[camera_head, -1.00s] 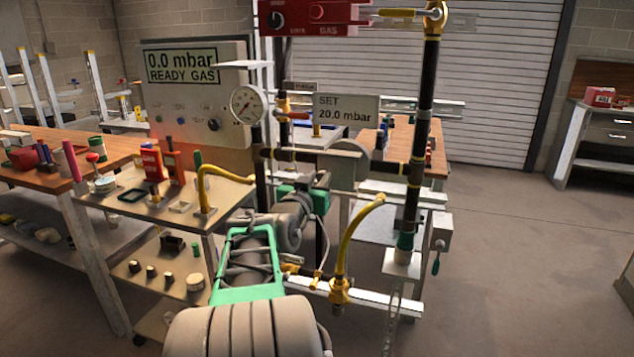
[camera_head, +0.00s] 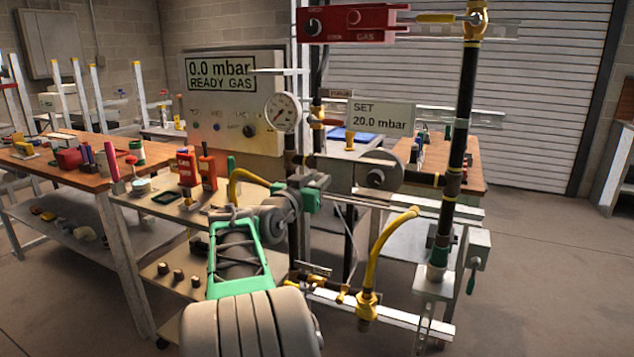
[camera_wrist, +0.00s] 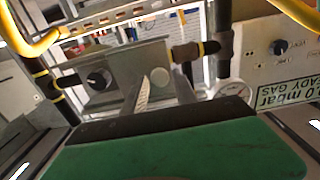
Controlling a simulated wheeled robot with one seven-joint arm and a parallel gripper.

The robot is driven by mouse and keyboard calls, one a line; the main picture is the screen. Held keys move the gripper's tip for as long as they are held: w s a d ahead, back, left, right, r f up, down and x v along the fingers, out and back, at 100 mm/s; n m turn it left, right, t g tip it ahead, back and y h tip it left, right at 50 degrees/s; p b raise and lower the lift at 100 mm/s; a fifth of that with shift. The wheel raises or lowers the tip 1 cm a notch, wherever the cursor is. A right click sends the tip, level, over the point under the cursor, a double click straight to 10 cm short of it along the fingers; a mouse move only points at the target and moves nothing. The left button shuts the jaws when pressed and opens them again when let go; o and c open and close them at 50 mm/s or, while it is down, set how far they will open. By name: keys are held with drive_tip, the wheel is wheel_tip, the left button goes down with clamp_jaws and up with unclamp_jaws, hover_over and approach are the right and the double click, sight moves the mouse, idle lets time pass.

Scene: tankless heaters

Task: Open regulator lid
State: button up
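The regulator (camera_head: 345,172) is a grey box on the dark pipe run, with a round grey disc (camera_head: 380,174) on its right; I cannot tell which part is the lid. In the head view my gripper (camera_head: 318,187) is left of the regulator.
A pressure gauge (camera_head: 281,112) and a "SET 20.0 mbar" sign (camera_head: 380,115) stand above the regulator. A yellow hose (camera_head: 385,245) and a vertical black pipe (camera_head: 461,120) are on the right. A panel (camera_head: 235,100) reads 0.0 mbar. Open floor lies at right.

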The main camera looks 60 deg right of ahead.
drive_tip(key=shift+o, duration=1)
drive_tip(key=a, duration=0.8)
drive_tip(key=shift+s, duration=0.3)
